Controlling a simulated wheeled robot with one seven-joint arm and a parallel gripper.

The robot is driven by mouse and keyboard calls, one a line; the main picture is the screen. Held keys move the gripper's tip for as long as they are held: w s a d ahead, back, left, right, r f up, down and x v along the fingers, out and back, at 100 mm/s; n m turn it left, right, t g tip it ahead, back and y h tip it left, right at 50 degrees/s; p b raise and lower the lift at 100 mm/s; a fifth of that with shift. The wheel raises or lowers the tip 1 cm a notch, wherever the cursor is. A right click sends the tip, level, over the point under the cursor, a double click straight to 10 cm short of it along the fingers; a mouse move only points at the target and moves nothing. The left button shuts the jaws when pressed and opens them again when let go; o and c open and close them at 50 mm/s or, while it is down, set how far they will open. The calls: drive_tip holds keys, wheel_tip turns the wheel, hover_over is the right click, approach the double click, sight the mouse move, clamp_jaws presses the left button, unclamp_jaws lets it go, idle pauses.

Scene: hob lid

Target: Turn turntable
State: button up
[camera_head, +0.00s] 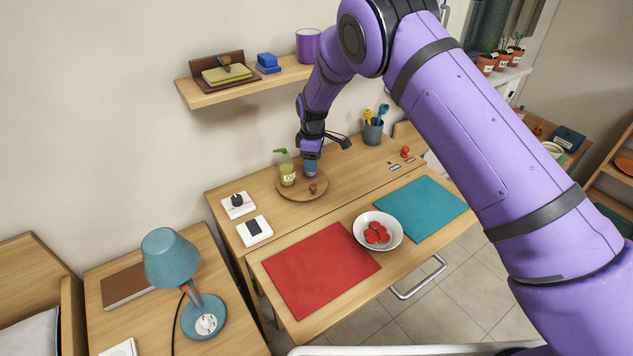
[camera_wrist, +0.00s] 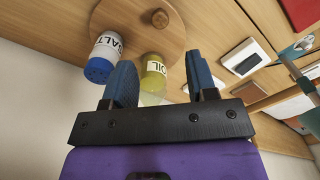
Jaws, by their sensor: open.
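The turntable is a round wooden disc (camera_head: 290,197) on the wooden desk, near the wall; it also fills the top of the wrist view (camera_wrist: 178,38). On it stand a yellow-green oil bottle (camera_head: 287,174), labelled OIL in the wrist view (camera_wrist: 153,70), and a salt shaker with a blue cap (camera_wrist: 102,58). A small brown knob (camera_head: 313,188) stands up near the disc's rim; it shows as a dark block in the wrist view (camera_wrist: 160,18). My gripper (camera_head: 310,168) is over the turntable. Its two blue fingers (camera_wrist: 165,75) are apart, and the oil bottle shows between them.
Left of the turntable are two white switch plates (camera_head: 256,230). A cup with tools (camera_head: 373,131) stands to the right. In front lie a red mat (camera_head: 320,268), a white bowl with red discs (camera_head: 391,222) and a teal mat (camera_head: 425,207). A shelf (camera_head: 215,95) hangs above.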

sight(314, 186)
wheel_tip(314, 186, down, 10)
drive_tip(key=shift+f, duration=0.1)
idle(0.4)
drive_tip(key=shift+d, duration=0.1)
clamp_jaws()
